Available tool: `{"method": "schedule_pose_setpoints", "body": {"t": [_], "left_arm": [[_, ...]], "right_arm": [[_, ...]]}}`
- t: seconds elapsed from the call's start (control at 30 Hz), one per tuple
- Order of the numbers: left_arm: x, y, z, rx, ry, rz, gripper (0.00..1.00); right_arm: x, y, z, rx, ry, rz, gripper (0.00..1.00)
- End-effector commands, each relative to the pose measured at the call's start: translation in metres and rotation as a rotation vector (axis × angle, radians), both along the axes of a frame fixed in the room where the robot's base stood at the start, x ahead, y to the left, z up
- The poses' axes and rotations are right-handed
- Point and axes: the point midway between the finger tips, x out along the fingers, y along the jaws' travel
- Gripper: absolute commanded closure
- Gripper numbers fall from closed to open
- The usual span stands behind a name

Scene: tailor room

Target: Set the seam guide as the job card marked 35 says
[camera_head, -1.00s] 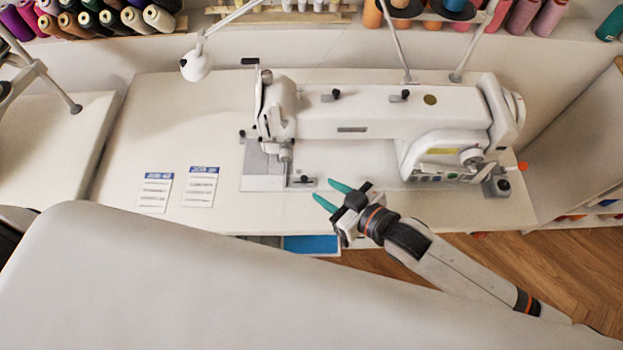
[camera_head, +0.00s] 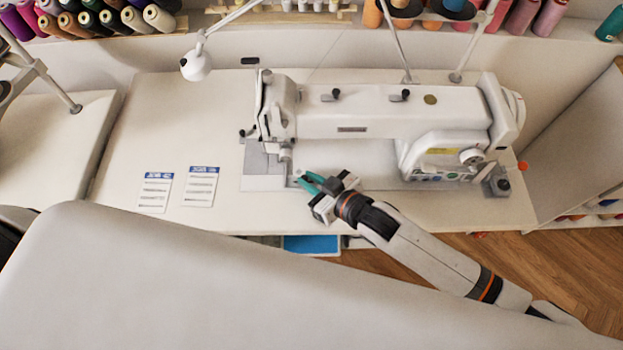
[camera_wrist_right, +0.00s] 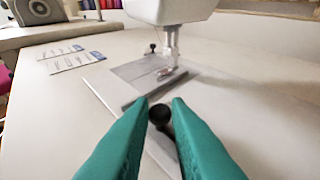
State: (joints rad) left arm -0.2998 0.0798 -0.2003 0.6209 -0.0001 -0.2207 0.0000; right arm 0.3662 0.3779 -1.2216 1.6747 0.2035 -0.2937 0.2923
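The seam guide shows as a dark knob (camera_wrist_right: 160,115) on the plate beside the needle area in the right wrist view. My right gripper (camera_head: 307,181), with teal fingers, is at this knob, in front of the sewing head. In the head view the fingers mostly hide the guide. Two job cards, a left one (camera_head: 155,192) and a right one (camera_head: 201,187), lie flat on the table. My left gripper is not in view.
The white sewing machine (camera_head: 390,112) stands on the table (camera_head: 150,110), its presser foot (camera_wrist_right: 170,72) just beyond the knob. A lamp (camera_head: 196,65) hangs over the back left. Thread spools line the rear shelves. The table around the cards is clear.

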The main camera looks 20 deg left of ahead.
Motion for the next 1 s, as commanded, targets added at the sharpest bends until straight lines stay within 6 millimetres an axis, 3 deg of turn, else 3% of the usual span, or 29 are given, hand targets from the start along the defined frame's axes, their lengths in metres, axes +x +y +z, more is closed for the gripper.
{"method": "schedule_pose_setpoints", "body": {"t": [0.53, 0.57, 0.67, 1.0], "left_arm": [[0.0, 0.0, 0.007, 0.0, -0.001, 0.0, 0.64], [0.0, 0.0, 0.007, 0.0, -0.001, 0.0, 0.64], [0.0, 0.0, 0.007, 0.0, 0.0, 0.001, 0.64], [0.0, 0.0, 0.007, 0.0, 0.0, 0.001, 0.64]], "right_arm": [[0.001, -0.003, 0.0, -0.001, -0.001, -0.001, 1.0], [0.001, -0.003, 0.0, -0.001, -0.001, -0.001, 0.79], [0.001, -0.003, 0.0, -0.001, -0.001, -0.001, 0.63], [-0.001, -0.006, 0.001, 0.0, 0.0, 0.0, 0.63]]}}
